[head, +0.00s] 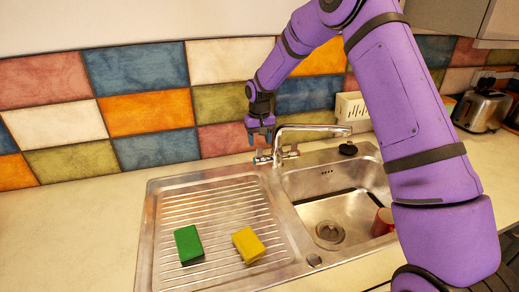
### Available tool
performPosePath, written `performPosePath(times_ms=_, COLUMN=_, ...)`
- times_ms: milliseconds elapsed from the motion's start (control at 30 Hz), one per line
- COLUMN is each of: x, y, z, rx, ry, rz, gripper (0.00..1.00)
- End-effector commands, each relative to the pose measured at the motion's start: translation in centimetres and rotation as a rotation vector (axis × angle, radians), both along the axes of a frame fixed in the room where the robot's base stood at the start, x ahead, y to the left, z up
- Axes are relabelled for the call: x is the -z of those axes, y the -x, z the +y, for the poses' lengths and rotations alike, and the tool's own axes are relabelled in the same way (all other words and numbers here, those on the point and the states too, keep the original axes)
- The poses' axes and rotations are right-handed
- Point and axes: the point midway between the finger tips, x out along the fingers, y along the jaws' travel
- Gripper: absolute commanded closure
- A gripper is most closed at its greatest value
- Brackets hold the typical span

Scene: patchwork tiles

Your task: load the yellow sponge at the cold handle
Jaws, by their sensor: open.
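A yellow sponge (248,245) lies flat on the ribbed steel drainboard (175,192), left of the sink basin. A chrome tap (310,129) stands behind the basin, its spout reaching right over it. A small tap handle (263,157) shows at the left of the tap's base; I cannot tell from the picture whether it is the cold one. My gripper (260,138) is open and points down just above this handle, far behind the yellow sponge. Nothing is seen between the fingers. I cannot tell whether they touch the handle.
A green sponge (188,245) lies left of the yellow one. A red cup (383,222) is in the basin (325,180). A black object (348,149) sits behind the basin. A cream holder (352,108) and a toaster (481,109) stand farther right. The left counter (75,235) is clear.

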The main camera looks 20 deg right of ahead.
Motion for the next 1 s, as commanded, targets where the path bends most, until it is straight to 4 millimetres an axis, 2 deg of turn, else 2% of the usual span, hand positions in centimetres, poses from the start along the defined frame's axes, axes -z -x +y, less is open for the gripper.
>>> performPosePath(times_ms=100, x=1.9, y=0.1, z=0.0, rx=0.001, ry=0.0, rz=0.002, gripper=0.47)
performPosePath(times_ms=300, x=3.8, y=0.0, z=0.0, rx=0.0, ry=0.0, rz=0.001, gripper=0.47)
performPosePath(times_ms=667, x=4.2, y=0.0, z=0.0, rx=0.0, ry=0.0, rz=-0.001, gripper=0.47)
performPosePath(times_ms=900, x=4.1, y=0.0, z=0.0, rx=0.0, ry=0.0, rz=-0.001, gripper=0.96)
performPosePath(times_ms=1000, x=4.1, y=0.0, z=0.0, rx=0.0, ry=0.0, rz=-0.003, gripper=0.96)
